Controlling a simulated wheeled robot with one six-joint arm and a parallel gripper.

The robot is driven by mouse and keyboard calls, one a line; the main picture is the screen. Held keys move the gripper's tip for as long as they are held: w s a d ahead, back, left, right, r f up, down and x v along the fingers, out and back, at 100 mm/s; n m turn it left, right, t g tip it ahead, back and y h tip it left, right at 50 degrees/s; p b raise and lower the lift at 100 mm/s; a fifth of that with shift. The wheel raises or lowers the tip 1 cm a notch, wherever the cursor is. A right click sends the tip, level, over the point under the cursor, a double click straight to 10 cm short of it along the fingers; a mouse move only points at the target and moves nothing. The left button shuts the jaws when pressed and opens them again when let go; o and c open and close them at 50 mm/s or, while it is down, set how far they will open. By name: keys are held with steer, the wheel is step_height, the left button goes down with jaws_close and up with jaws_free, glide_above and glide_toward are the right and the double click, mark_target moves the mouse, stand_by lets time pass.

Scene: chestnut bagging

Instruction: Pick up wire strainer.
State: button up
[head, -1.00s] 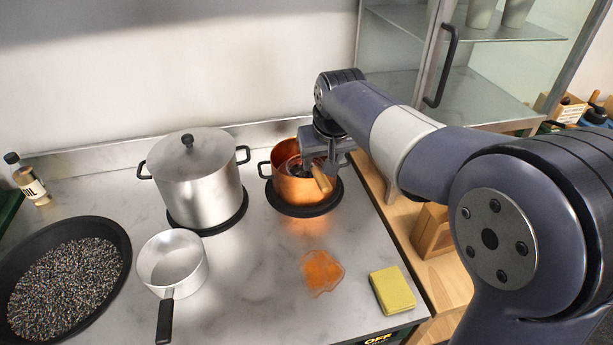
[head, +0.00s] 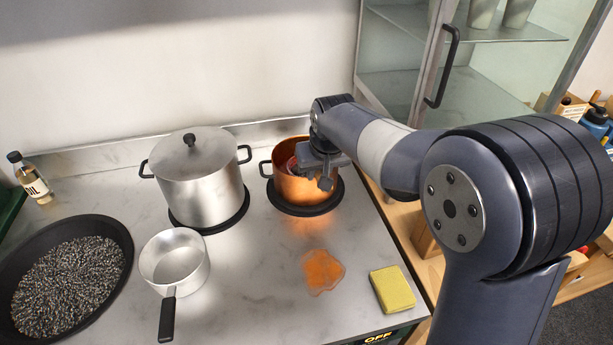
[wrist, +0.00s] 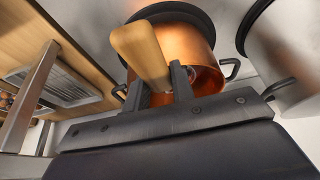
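The wire strainer shows mainly as its pale wooden handle (wrist: 142,52) in the wrist view. The handle slants across the copper pot (wrist: 190,42), which stands on the right burner in the head view (head: 293,188). The strainer's mesh is hidden from me. My gripper (wrist: 158,88) has one dark finger on each side of the handle, close to it. I cannot tell whether the fingers press on it. In the head view, my gripper (head: 322,168) is at the right rim of the pot and hides the handle.
A lidded steel pot (head: 203,185) stands left of the copper pot. A small saucepan (head: 174,262) and a wide black pan (head: 65,280) are farther left. An orange spill (head: 322,271) and a yellow sponge (head: 392,289) lie in front. A glass cabinet (head: 470,75) stands at back right.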

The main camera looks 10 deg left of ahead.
jaws_close()
steer(key=shift+r, duration=0.2)
